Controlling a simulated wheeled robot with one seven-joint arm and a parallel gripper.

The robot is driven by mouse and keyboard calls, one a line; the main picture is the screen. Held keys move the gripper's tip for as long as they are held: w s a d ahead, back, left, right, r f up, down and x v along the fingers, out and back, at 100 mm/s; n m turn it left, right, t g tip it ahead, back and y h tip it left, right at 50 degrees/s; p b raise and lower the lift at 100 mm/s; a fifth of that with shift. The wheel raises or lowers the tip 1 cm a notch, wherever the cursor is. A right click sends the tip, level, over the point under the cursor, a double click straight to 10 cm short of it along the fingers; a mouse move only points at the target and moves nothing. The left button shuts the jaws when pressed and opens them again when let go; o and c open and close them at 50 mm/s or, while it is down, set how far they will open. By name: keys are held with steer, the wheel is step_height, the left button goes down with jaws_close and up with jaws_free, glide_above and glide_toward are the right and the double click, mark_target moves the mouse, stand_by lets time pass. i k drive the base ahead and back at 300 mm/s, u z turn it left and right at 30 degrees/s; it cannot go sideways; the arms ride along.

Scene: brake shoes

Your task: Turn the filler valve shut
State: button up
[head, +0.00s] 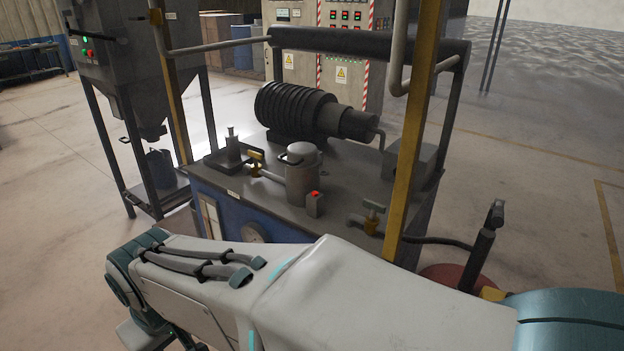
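Two small brass-coloured valves show on the bench of a machine. One valve (255,163) sits on a pipe running into the left side of a grey metal canister (301,180). The other valve (372,216) stands at the bench's front right, beside a yellow post. I cannot tell from this view which is the filler valve, nor how far either handle is turned. My arm crosses the foreground below the bench and bends down at the left.
The bench (350,185) carries a ribbed dark cylinder (296,108) and a small box with a red button (314,203). Yellow posts (408,150) and an overhead bar frame it. A hopper (120,70) stands left, and a fire extinguisher (478,262) right.

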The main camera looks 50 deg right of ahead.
mark_target(374, 208)
steer(key=z, duration=1)
steer(key=i, duration=0.9)
steer(key=z, duration=0.95)
